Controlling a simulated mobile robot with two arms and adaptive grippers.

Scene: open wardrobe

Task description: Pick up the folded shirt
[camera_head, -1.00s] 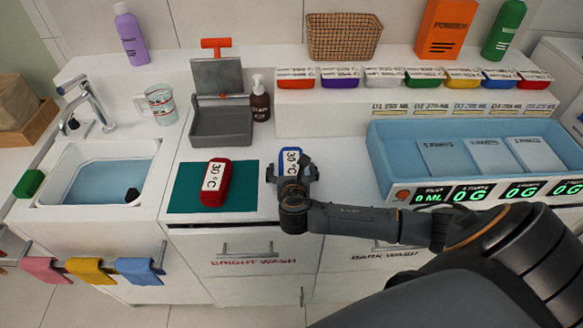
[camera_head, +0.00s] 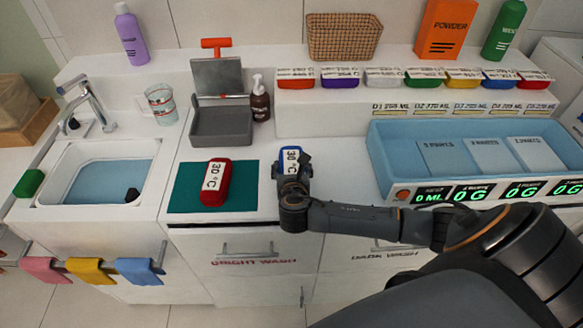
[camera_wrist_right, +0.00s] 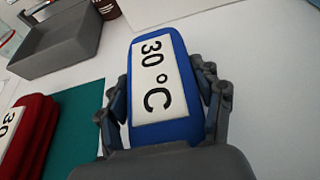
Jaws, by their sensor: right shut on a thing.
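A blue folded shirt (camera_head: 290,153) with a white "30 °C" label lies at the counter's front, right of the teal mat. My right gripper (camera_head: 291,172) is shut on it, its fingers on both sides. The right wrist view shows the blue shirt (camera_wrist_right: 158,85) between the two fingers (camera_wrist_right: 165,105), label facing up. A red folded shirt (camera_head: 214,182), also labelled "30 °C", lies on the teal mat (camera_head: 183,194) to the left; the red shirt shows at the left edge of the wrist view (camera_wrist_right: 30,130). My left gripper is not in view.
A grey open box (camera_head: 221,138) and a brown pump bottle (camera_head: 260,100) stand behind. A sink (camera_head: 150,150) is at left. A blue tray (camera_head: 395,165) with readouts is at right. A white raised ledge (camera_head: 320,110) carries coloured containers.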

